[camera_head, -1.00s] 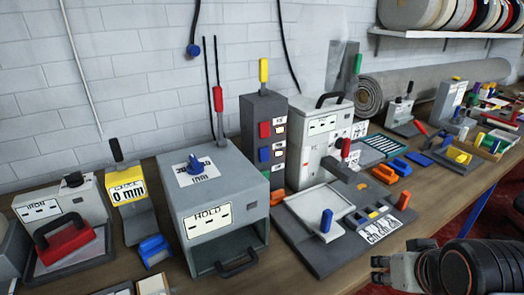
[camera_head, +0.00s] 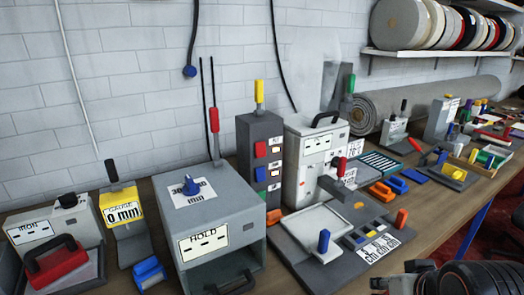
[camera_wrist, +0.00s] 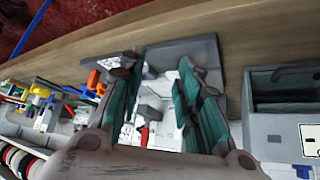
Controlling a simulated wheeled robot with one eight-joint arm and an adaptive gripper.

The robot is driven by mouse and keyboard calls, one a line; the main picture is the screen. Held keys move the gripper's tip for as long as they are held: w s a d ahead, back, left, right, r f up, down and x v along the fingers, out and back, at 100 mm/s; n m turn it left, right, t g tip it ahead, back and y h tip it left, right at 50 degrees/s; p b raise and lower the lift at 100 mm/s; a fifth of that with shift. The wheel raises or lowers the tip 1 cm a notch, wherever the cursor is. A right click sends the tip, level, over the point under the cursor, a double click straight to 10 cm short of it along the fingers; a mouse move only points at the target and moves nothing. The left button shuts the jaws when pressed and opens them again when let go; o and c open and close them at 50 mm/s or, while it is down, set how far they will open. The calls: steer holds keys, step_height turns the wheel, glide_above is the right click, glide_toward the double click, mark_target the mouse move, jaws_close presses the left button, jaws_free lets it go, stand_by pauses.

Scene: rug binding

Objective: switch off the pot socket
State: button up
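A dark grey socket tower (camera_head: 246,150) stands on the bench against the wall. Its front has a red rocker switch (camera_head: 260,149) above a blue rocker switch (camera_head: 260,174), each beside a small label and a lit-looking indicator. The labels are too small to read, so I cannot tell which socket is the pot's. A yellow lever (camera_head: 259,92) stands on top. My gripper (camera_head: 385,284) is at the lower right, in front of the bench and apart from the tower. In the wrist view its teal-padded fingers (camera_wrist: 158,72) are spread, with nothing visibly held.
A grey HOLD box (camera_head: 245,205) stands left of the tower. A white machine (camera_head: 306,160) with a red-knobbed lever and a tray (camera_head: 300,222) stands to its right. Parts crowd the bench; a rolled rug (camera_head: 430,108) lies behind.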

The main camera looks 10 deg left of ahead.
steer(key=shift+w+a+r, duration=0.1)
steer(key=c, duration=0.4)
steer(key=w+a+r+m+y+p, duration=0.1)
steer(key=w+a+r, duration=0.1)
steer(key=w+a, duration=0.1)
steer(key=w+a+r+m+t+y+p, duration=0.1)
steer(key=w+a+r+y+p, duration=0.1)
steer(key=w+a, duration=0.2)
steer(key=w+a+r+m+t+y+p, duration=0.1)
steer(key=w+a+r+m+y+p, duration=0.1)
steer(key=w, duration=0.3)
steer(key=shift+w+a+r, duration=0.2)
steer(key=shift+a+r, duration=0.25)
steer(key=shift+a, duration=0.3)
jaws_close()
steer(key=w+a+r+m+t+y+p, duration=0.1)
steer(key=w+a+r+m+y+p, duration=0.1)
steer(key=w, duration=0.3)
steer(key=w+a+r+m+t+y+p, duration=0.2)
steer(key=w+a+r+m+p, duration=0.1)
steer(key=w, duration=0.3)
steer(key=shift+a+r+m+t, duration=0.25)
steer(key=shift+a+m+t, duration=0.1)
steer(key=shift+m, duration=0.55)
